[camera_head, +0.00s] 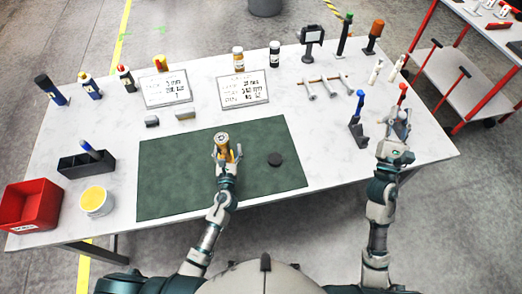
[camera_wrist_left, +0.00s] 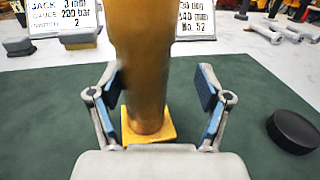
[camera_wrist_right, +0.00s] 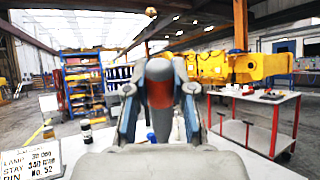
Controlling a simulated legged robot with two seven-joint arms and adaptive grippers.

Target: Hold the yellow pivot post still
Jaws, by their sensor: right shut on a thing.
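The yellow pivot post (camera_head: 222,142) stands upright on the green mat (camera_head: 174,170). In the left wrist view its shaft (camera_wrist_left: 142,70) rises from a square yellow base between my fingers. My left gripper (camera_head: 226,152) is open around the post, with a clear gap on the right side; the left pad looks close to the shaft, and contact cannot be told. My right gripper (camera_head: 399,120) is shut on a red-handled tool (camera_head: 403,88) at the table's right side. In the right wrist view the dark and red tool (camera_wrist_right: 160,90) sits between the fingers.
A black disc (camera_head: 275,159) lies on the mat right of the post. A blue-handled tool (camera_head: 360,98) stands left of my right gripper. Two label plates (camera_head: 243,90) lie behind the mat. A red bin (camera_head: 30,206) and white tub (camera_head: 96,202) stand at the left.

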